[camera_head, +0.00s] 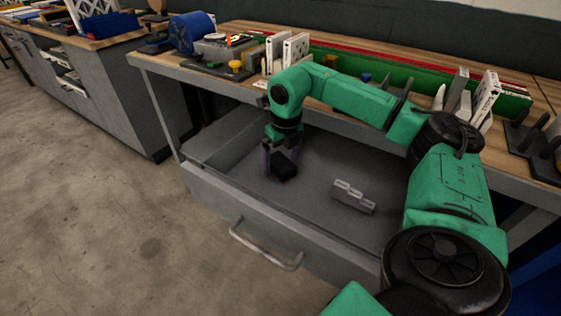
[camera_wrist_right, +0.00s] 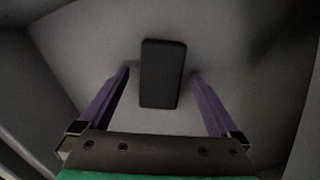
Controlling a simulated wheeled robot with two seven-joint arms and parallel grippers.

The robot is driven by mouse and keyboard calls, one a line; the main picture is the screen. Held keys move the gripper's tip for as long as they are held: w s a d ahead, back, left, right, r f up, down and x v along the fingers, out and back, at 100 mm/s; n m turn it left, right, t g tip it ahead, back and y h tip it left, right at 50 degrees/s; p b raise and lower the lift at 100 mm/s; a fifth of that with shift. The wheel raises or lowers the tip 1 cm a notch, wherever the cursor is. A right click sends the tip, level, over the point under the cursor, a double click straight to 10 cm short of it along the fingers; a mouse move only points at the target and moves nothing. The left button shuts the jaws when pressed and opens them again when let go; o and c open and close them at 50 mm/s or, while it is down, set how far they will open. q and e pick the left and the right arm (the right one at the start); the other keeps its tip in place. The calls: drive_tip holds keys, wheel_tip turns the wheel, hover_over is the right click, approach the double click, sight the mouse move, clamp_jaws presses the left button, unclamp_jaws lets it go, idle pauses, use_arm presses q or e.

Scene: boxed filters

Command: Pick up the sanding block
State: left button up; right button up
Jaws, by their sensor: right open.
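The sanding block appears to be the small black block (camera_head: 285,168) in the open grey drawer. In the right wrist view the block (camera_wrist_right: 163,74) is a dark upright rectangle on the drawer floor. My right gripper (camera_head: 277,160) reaches down into the drawer at the block. In the wrist view its two purple fingers (camera_wrist_right: 160,76) are open, one on each side of the block, with a gap on both sides. I cannot tell the height of the fingertips over the drawer floor. My left gripper is not in view.
The drawer (camera_head: 240,215) is pulled out, with a handle (camera_head: 266,246) on its front. A grey slotted piece (camera_head: 353,196) lies to the right inside it. The wooden bench top (camera_head: 250,89) above holds boxed filters (camera_head: 295,50), a blue roll-shaped item (camera_head: 192,32) and other tools.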

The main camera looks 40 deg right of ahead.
drive_tip(key=shift+d+f, duration=0.1)
drive_tip(key=shift+f, duration=0.15)
drive_tip(key=shift+f, duration=0.15)
drive_tip(key=c, duration=1.5)
wheel_tip(320, 180, up, 15)
drive_tip(key=p, duration=0.3)
drive_tip(key=shift+c, duration=0.2)
wheel_tip(320, 180, up, 6)
drive_tip(key=p, duration=0.3)
hover_over(280, 162)
drive_tip(key=shift+d+f, duration=0.2)
drive_tip(key=shift+f, duration=0.05)
